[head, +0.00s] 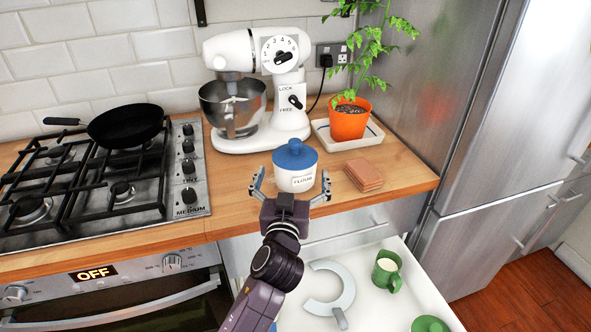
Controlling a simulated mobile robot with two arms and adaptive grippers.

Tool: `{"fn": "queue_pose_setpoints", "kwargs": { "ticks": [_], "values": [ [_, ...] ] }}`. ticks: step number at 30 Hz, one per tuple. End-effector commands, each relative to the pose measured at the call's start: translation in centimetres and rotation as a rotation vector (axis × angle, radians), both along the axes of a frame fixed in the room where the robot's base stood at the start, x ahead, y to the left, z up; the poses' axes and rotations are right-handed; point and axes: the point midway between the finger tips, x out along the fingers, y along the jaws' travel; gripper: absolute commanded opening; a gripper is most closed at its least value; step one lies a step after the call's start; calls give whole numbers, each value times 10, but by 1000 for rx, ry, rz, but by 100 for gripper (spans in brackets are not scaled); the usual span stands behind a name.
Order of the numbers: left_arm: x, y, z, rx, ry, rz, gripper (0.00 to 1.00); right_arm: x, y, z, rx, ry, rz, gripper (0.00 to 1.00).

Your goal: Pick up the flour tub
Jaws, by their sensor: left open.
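The flour tub (295,179) is a small white pot with a blue knobbed lid and the word FLOUR on its front. It stands upright on the wooden counter near the front edge, in the middle of the head view. My left gripper (291,186) is open, with one finger to the left of the tub and the other to its right. Both fingertips appear level with the tub's sides, and I cannot tell whether they touch it. My right gripper is not in view.
A white stand mixer (265,95) with a steel bowl stands behind the tub. Folded brown cloths (364,175) lie close on its right. A potted plant (349,120) sits on a tray behind. Below, an open drawer (390,315) holds green mugs (387,270). A gas hob (100,180) is left.

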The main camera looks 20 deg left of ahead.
Motion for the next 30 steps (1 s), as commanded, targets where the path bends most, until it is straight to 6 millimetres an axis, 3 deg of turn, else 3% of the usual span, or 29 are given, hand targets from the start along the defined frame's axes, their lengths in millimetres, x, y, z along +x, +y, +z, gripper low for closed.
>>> {"fn": "queue_pose_setpoints", "kwargs": {
  "ticks": [2, 5, 12, 15, 20, 30],
  "values": [
    [9, 2, -2, 4, 0, 1, 100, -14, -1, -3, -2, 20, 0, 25],
    [23, 5, -4, 5, 0, 1, 100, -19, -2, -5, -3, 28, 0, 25],
    [46, 9, -5, 2, 1, 1, 100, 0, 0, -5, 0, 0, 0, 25],
    [48, 10, -5, 1, 2, 0, 100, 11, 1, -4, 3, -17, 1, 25],
    [48, 10, -5, 1, 2, 0, 100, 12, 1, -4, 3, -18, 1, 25],
    [48, 10, -5, 1, 2, 1, 63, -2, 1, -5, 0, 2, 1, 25]
  ]
}}
